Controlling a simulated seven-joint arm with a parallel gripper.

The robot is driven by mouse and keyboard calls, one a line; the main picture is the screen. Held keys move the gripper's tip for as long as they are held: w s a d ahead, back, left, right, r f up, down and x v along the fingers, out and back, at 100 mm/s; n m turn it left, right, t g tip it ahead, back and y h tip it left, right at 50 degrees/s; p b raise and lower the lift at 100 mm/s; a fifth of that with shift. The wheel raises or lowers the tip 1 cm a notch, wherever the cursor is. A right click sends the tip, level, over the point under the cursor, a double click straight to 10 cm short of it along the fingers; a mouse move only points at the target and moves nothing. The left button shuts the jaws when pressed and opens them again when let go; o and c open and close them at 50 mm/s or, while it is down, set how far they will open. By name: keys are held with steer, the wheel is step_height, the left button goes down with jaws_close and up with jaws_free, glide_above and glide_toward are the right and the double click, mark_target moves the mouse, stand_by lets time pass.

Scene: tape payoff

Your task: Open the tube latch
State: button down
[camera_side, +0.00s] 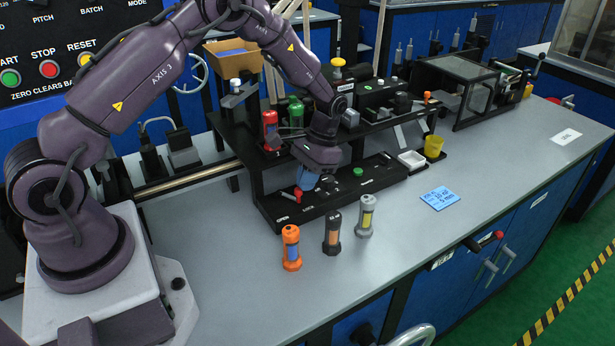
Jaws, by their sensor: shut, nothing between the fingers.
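A long black fixture (335,190) lies on the grey bench below a raised black shelf. Near its left end is a small red latch handle (298,194), with white lettering on the front edge that seems to include "OPEN". My gripper (306,183) points down at this end, its blue fingers shut with nothing between them. The fingertips are right beside the red handle; I cannot tell whether they touch it. My wrist hides part of the fixture behind. A green button (358,171) sits further right on the fixture.
Orange (291,248), dark (332,232) and grey (364,216) tubes stand in front of the fixture. Red (270,130) and green (296,112) tubes are on the shelf, close to my arm. A white tray (411,160) and yellow cup (433,147) stand right.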

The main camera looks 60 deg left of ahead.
steer(key=shift+s+d+m, duration=0.25)
steer(key=shift+s+m, duration=0.1)
steer(key=shift+m, duration=0.35)
steer(key=shift+s+d+f+m+y, duration=0.15)
steer(key=shift+s+m+y, duration=0.15)
steer(key=shift+m, duration=0.35)
steer(key=shift+s+d+r+m+y, duration=0.15)
steer(key=shift+s+m+y, duration=0.15)
steer(key=shift+m, duration=0.3)
steer(key=shift+s+d+f+m+y, duration=0.1)
steer(key=shift+s+d+m+y, duration=0.2)
steer(key=shift+m, duration=0.35)
steer(key=shift+s+m+t+y, duration=0.35)
steer(key=shift+s+m, duration=0.45)
steer(key=shift+m, duration=0.5)
steer(key=shift+s+a+m+t+y, duration=0.1)
steer(key=shift+s+m+t+y, duration=0.2)
steer(key=shift+m, duration=0.35)
steer(key=shift+s+a+m+g+y, duration=0.1)
steer(key=shift+s+m, duration=0.3)
steer(key=shift+m, duration=0.25)
stand_by(2.8)
